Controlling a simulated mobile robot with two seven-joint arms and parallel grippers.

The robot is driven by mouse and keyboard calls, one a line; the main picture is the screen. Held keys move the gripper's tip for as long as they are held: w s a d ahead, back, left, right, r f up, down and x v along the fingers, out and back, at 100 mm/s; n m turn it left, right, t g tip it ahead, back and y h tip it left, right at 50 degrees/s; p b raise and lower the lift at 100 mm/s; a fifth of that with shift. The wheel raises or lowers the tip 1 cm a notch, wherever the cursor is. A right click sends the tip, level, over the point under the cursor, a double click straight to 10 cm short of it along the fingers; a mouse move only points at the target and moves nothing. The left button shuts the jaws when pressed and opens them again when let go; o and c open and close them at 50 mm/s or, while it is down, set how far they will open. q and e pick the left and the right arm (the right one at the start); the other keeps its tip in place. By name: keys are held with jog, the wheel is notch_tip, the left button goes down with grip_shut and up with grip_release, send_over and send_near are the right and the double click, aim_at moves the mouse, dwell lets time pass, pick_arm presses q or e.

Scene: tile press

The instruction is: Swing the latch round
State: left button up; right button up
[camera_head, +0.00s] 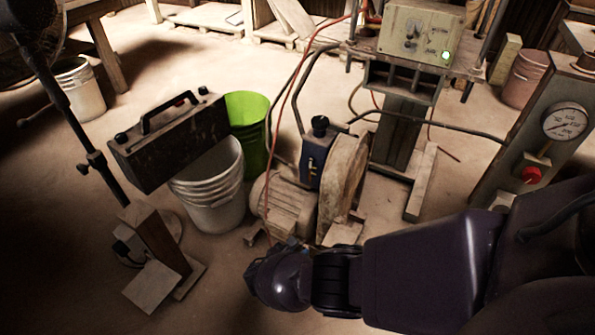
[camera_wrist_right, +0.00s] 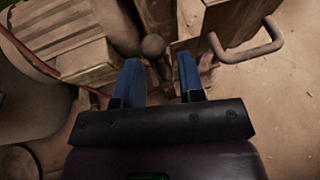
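My right gripper (camera_wrist_right: 158,60) is open, with its two blue fingers apart in the right wrist view. A dark ball-ended knob (camera_wrist_right: 153,45) on a short lever shows between and just beyond the fingertips; nothing appears clamped. I cannot tell for sure whether this lever is the latch. In the head view my right arm comes in from the right, and its wrist (camera_head: 281,279) is in front of the motor unit; its fingers are mostly hidden there. My left gripper is not in view.
A ribbed motor (camera_head: 288,206) and a blue box with a black knob (camera_head: 320,125) stand beyond my wrist. A grey bent handle (camera_wrist_right: 262,48) lies right of the fingers. A white bucket (camera_head: 212,190), green bucket (camera_head: 248,125) and gauge panel (camera_head: 567,121) stand around.

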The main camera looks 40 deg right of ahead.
jog(key=p+v, duration=0.2)
jog(key=v, duration=0.8)
jog(key=shift+a+r, duration=0.25)
jog(key=shift+a, duration=0.1)
